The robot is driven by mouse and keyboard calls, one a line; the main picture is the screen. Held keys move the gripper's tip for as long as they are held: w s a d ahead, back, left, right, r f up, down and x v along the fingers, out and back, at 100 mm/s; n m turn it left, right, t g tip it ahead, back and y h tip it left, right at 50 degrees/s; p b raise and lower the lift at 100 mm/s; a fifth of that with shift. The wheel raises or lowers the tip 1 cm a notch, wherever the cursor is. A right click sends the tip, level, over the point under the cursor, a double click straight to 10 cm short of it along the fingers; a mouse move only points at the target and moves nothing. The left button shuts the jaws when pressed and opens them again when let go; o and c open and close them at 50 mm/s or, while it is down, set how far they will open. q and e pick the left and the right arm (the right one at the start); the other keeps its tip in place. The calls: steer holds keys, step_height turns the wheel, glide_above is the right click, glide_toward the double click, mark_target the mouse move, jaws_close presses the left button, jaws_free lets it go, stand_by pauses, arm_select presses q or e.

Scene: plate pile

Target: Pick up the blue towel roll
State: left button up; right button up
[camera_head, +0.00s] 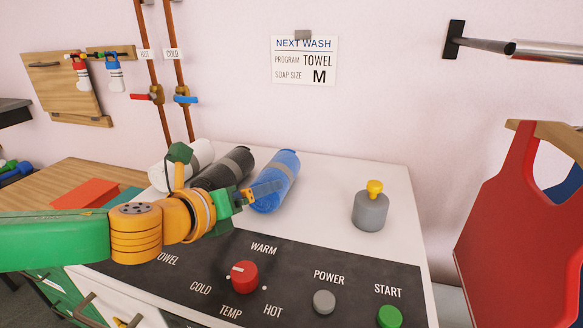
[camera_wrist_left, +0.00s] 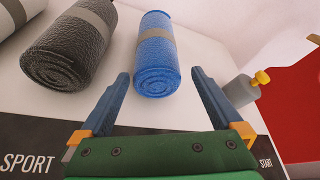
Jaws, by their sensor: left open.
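The blue towel roll (camera_head: 276,180) lies on the white machine top, with a grey band around its middle. It also shows in the left wrist view (camera_wrist_left: 157,72), its spiral end facing the camera. My left gripper (camera_head: 268,188) is at the near end of the blue roll. In the wrist view its two blue fingers (camera_wrist_left: 160,88) are spread wide and point toward the roll, one to each side, with nothing held between them. Whether the fingers overlap the roll's near end in depth is hard to tell. My right gripper is not in view.
A black roll (camera_head: 222,170) and a white roll (camera_head: 200,152) lie to the left of the blue one. A grey weight-like object with a yellow knob (camera_head: 370,211) stands to the right. The control panel (camera_head: 285,270) with knobs is in front. A red board (camera_head: 510,220) stands at right.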

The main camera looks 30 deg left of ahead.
mark_target(276, 179)
arm_select(q)
steer(key=shift+s, duration=0.2)
steer(key=shift+w+f+p, duration=0.1)
steer(key=shift+w+p, duration=0.1)
steer(key=shift+p, duration=0.15)
steer(key=p+x, duration=0.1)
steer(key=x, duration=0.2)
steer(key=shift+w+a+p, duration=0.15)
steer(key=shift+w+p, duration=0.1)
steer(key=shift+p, duration=0.1)
steer(key=shift+w+f+p, duration=0.35)
steer(key=shift+w+f, duration=0.05)
steer(key=shift+w, duration=0.05)
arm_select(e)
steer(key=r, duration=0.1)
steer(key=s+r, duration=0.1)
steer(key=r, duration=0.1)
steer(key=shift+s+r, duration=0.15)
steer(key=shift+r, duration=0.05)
arm_select(q)
steer(key=shift+w+f, duration=0.1)
steer(key=c, duration=1.4)
